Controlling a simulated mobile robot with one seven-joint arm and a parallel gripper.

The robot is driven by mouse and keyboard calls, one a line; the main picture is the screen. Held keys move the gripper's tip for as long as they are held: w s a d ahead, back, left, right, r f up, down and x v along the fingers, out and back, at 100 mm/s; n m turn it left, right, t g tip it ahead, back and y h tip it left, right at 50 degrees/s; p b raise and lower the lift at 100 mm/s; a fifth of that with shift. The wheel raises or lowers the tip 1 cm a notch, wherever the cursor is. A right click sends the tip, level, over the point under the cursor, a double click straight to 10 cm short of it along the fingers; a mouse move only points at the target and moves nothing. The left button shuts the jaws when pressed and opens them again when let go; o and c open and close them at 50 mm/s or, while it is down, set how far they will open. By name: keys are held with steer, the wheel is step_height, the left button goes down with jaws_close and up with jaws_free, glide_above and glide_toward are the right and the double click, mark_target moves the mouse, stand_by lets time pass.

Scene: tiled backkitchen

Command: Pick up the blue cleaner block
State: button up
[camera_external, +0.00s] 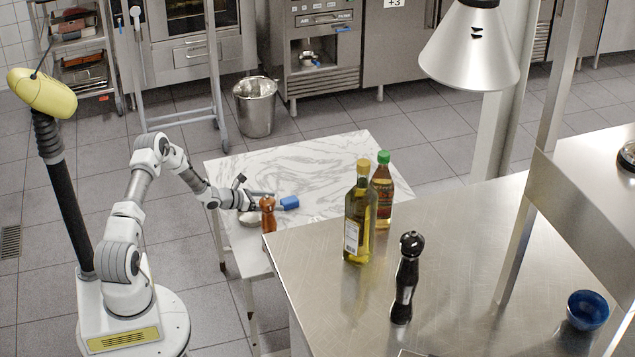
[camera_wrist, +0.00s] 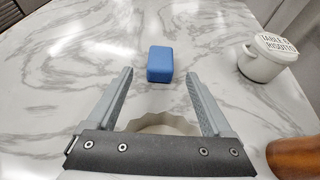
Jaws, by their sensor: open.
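The blue cleaner block (camera_wrist: 160,64) lies on the white marble-patterned table (camera_wrist: 60,60), just beyond my fingertips and roughly centred between them in the wrist view. In the external view the blue block (camera_external: 289,203) is to the right of my gripper (camera_external: 272,198). My gripper (camera_wrist: 160,80) is open with nothing between its fingers. A pale round object with a wavy rim (camera_wrist: 165,124) shows below the fingers near the palm; most of it is hidden by the gripper.
A white lidded pot with lettering (camera_wrist: 268,58) stands at the right. A brown wooden mill (camera_external: 268,214) stands close to my gripper; its edge (camera_wrist: 293,158) shows lower right. Oil bottle (camera_external: 360,215) and sauce bottle (camera_external: 382,188) stand on the steel counter (camera_external: 450,250). The table's far side is clear.

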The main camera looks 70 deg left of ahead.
mark_target(284, 201)
steer(key=b+x, duration=0.1)
steer(key=x, duration=0.4)
steer(key=shift+r+b, duration=0.1)
steer(key=shift+b, duration=0.2)
jaws_close()
